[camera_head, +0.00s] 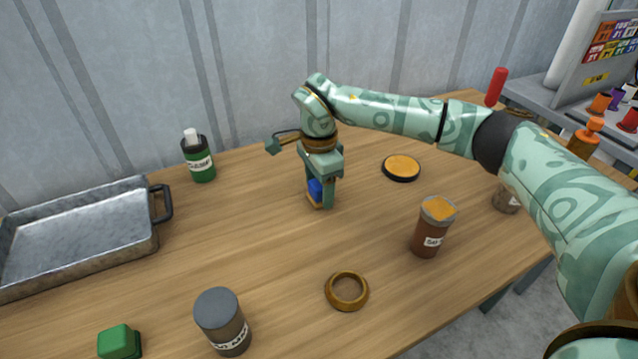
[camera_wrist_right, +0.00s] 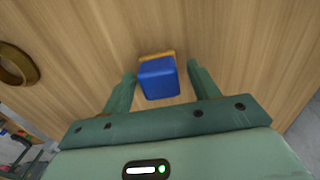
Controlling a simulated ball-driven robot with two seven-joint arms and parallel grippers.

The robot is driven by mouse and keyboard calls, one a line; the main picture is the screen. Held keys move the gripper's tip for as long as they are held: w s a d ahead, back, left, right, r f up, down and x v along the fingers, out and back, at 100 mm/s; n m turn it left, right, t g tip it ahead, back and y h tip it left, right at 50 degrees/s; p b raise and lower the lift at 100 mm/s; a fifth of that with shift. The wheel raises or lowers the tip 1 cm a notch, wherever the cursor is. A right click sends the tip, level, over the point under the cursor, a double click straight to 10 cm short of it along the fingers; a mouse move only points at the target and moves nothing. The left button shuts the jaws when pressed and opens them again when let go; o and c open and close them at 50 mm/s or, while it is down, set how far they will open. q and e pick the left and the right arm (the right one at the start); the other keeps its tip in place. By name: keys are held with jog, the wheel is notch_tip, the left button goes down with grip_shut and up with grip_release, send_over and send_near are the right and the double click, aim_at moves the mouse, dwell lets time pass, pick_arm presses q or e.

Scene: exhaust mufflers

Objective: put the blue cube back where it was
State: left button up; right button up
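The blue cube (camera_head: 315,190) is under my right gripper (camera_head: 321,202), between its two fingers. In the right wrist view the blue cube (camera_wrist_right: 159,79) lies between the fingertips of my right gripper (camera_wrist_right: 162,72). A gap shows between the cube and the right-hand finger, and a narrow one at the left-hand finger, so the gripper looks open around it. A tan wooden piece (camera_wrist_right: 157,55) shows just beyond and apparently under the cube; most of it is hidden. My left gripper is not in view.
A black-rimmed orange disc (camera_head: 401,167), a brown can (camera_head: 432,232) and a wooden ring (camera_head: 346,291) are to the right and front. A green bottle (camera_head: 200,163), metal tray (camera_head: 80,235), grey-lidded can (camera_head: 222,322) and green cube (camera_head: 119,341) are left. Table around the gripper is clear.

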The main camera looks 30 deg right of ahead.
jog(key=shift+r, duration=0.1)
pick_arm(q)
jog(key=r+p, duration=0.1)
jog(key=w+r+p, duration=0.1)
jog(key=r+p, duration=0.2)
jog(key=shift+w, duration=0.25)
pick_arm(e)
notch_tip(320, 180, up, 12)
jog(key=shift+r, duration=0.1)
